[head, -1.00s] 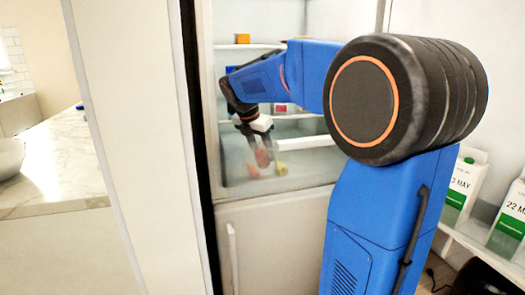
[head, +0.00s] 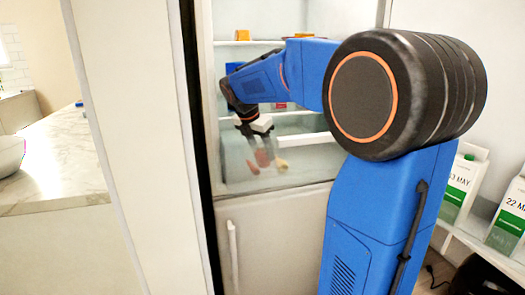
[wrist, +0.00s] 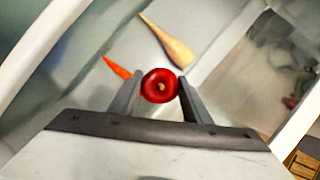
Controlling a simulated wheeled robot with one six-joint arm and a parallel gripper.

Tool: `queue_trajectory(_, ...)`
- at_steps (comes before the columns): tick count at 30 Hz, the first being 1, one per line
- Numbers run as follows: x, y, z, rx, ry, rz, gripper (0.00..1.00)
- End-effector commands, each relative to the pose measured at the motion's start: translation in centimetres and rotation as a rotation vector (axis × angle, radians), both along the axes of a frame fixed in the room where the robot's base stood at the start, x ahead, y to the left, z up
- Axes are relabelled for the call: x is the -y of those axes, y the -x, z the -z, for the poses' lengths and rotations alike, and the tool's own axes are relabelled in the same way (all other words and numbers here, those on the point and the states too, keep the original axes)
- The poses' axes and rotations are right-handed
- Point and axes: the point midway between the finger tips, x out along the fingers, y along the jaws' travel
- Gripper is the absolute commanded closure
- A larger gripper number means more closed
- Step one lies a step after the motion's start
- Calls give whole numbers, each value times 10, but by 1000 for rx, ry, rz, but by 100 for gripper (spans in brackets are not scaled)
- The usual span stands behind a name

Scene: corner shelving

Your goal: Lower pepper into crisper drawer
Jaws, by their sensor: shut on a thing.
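A red pepper (wrist: 160,86) is gripped between the two fingers of my gripper (wrist: 157,92) in the wrist view. In the head view my gripper (head: 262,143) points down inside the fridge, and the red pepper (head: 262,158) shows blurred through the clear front of the crisper drawer (head: 235,175). Below the pepper, the pale drawer floor (wrist: 90,100) holds an orange carrot (wrist: 117,67) and a tan, tapered root vegetable (wrist: 168,40). I cannot tell whether the pepper touches the drawer floor.
A white drawer edge (wrist: 225,50) runs close to the right of my gripper. Fridge shelves with an orange item (head: 242,35) are above. Milk cartons (head: 463,185) stand on the right door shelf. A marble counter (head: 55,160) is at left.

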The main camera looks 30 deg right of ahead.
Motion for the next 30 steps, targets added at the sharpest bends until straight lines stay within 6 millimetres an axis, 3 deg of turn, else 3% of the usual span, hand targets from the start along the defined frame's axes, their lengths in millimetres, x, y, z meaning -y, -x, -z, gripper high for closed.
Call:
queue_trajectory(27,0,0,9,0,0,0,77)
queue_trajectory(28,0,0,8,0,0,0,49)
queue_trajectory(30,0,0,8,0,0,0,34)
